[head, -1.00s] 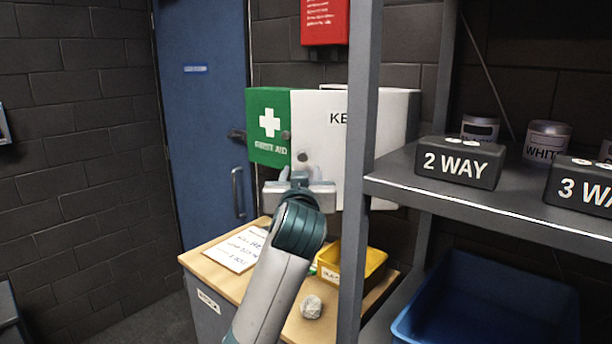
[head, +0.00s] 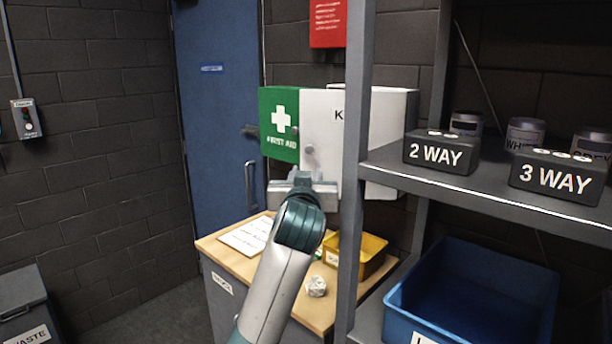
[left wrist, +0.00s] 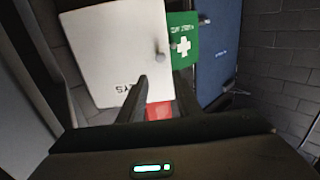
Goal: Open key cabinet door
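The white key cabinet (head: 325,130) hangs on the dark wall, partly hidden by a grey shelf post. Its door looks closed, with a round knob (head: 309,149) at the left edge. The cabinet also fills the upper left of the left wrist view (left wrist: 115,45), upside down, with its knob (left wrist: 160,56). My left gripper (head: 304,176) is just below the knob in the head view. In the left wrist view its two fingers (left wrist: 160,88) stand apart with nothing held between them, below the knob. Contact with the cabinet is not visible. My right gripper is not in view.
A green first aid box (head: 279,135) adjoins the cabinet's left side. Below stands a wooden-topped bench (head: 225,243) with a paper, a yellow bin (head: 368,252) and a crumpled ball (head: 316,287). The shelf post (head: 355,200) stands close right of my left arm.

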